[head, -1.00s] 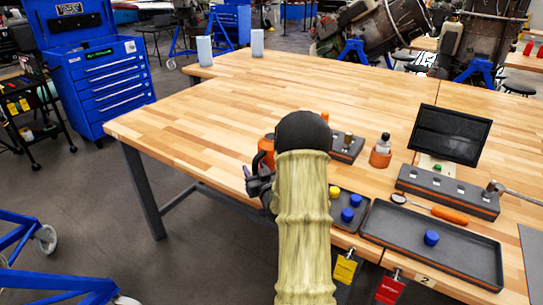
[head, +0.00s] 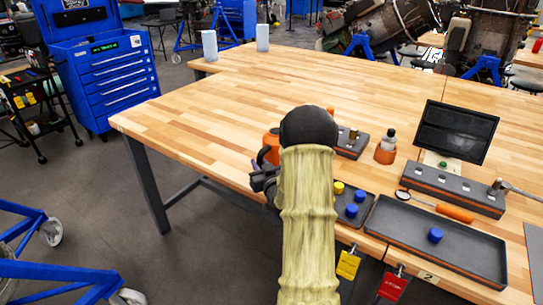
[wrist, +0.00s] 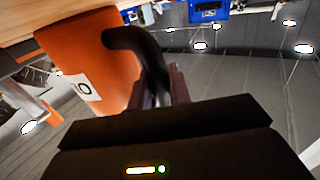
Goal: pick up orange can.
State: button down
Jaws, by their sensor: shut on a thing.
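The orange can (head: 270,146) is mostly hidden behind my arm in the head view. In the wrist view the orange can (wrist: 98,60) fills the upper left, tilted in the picture, with a white number label and a black curved handle (wrist: 148,55). My gripper (head: 263,178) is at the table's front edge, beside the can. In the wrist view my gripper (wrist: 176,88) is shut on the can, at its handle; the exact contact is partly hidden. I cannot tell whether the can is clear of the table.
Right of my arm are a small tray with blue and yellow caps (head: 353,209), a larger dark tray (head: 455,250), an orange-based bottle (head: 386,150) and a dark screen (head: 455,132). A blue tool cabinet (head: 105,80) stands left.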

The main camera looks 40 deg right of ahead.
jog(key=shift+r, duration=0.1)
notch_tip(320, 180, up, 10)
dwell(0.4)
dwell(0.4)
jog(key=c, duration=1.8)
grip_release()
grip_shut()
